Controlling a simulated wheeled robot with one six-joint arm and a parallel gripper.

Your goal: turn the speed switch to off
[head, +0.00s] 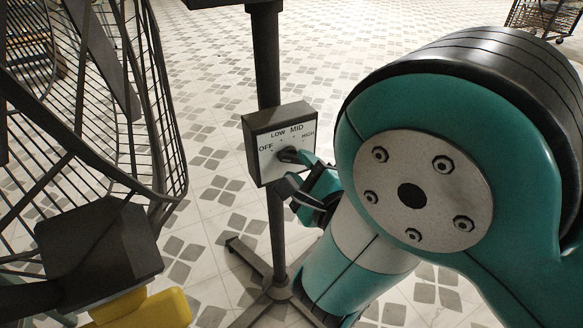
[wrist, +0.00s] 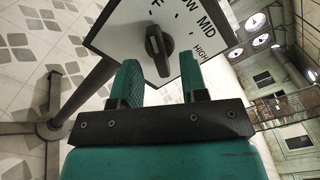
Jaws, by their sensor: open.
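The speed switch is a dark box with a white dial face (head: 268,163) on a dark upright pole. The face reads OFF, LOW, MID and HIGH. Its black knob (head: 289,155) shows at the centre of the dial, partly covered by my gripper. In the wrist view the elongated knob (wrist: 158,45) lies between and just beyond my fingertips, with gaps on both sides. Its narrow upper end is toward the F of OFF; the exact setting is hard to tell. My gripper (wrist: 160,65) is open, with teal fingers in front of the dial; it also shows in the head view (head: 309,174).
The pole (head: 276,235) stands on a spread-legged base. A large dark wire cage (head: 125,110) fills the left, with a dark block (head: 98,255) and a yellow part (head: 145,310) below it. A wire cart (head: 545,15) stands far right. Tiled floor around the pole looks clear.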

